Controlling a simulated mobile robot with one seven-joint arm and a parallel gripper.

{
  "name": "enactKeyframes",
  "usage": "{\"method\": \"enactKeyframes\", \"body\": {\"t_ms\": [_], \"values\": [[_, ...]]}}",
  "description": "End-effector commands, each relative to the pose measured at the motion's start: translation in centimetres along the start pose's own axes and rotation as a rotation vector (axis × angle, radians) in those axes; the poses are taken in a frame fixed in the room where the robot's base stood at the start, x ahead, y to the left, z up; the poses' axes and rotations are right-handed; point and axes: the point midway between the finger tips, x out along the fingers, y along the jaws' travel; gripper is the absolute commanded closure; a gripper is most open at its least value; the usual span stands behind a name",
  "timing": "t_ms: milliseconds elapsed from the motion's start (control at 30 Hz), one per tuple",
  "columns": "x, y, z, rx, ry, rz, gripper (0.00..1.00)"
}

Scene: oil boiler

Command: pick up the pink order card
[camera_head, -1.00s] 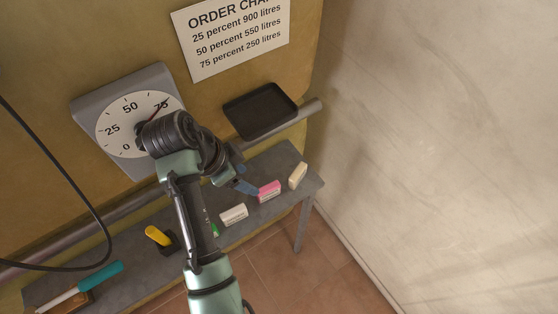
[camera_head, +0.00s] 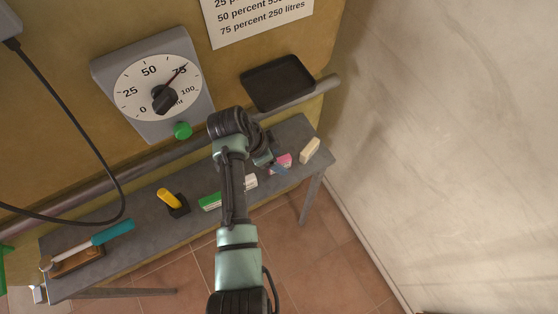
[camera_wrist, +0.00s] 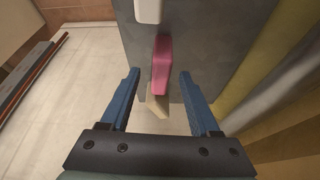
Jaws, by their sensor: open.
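The pink order card (camera_head: 284,160) stands on the grey bench (camera_head: 137,228) between the white card (camera_head: 250,182) and the cream card (camera_head: 310,150). In the wrist view the pink card (camera_wrist: 161,66) lies between and beyond the blue fingertips of my gripper (camera_wrist: 160,84), which is open. No contact with the card is visible. In the head view my gripper (camera_head: 277,168) is beside the pink card and partly covers it. The white card (camera_wrist: 148,10) shows at the top of the wrist view, and the cream card (camera_wrist: 157,106) lies nearer, between the fingers.
A black tray (camera_head: 278,83) and a dial gauge (camera_head: 155,85) are on the wall above. A pipe (camera_head: 150,165) runs behind the bench.

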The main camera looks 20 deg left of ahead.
Motion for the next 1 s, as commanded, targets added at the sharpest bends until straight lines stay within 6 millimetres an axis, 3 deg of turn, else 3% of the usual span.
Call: {"method": "enactKeyframes", "body": {"t_ms": [167,433,767,1000], "values": [[1.7,0.0,-0.1,0.002,0.0,0.0,0.38],[1.9,-0.1,-0.1,0.002,0.0,-0.002,0.38],[1.9,-0.1,0.0,0.001,0.0,-0.001,0.97],[1.9,-0.1,0.0,0.001,0.0,-0.001,1.0]]}}
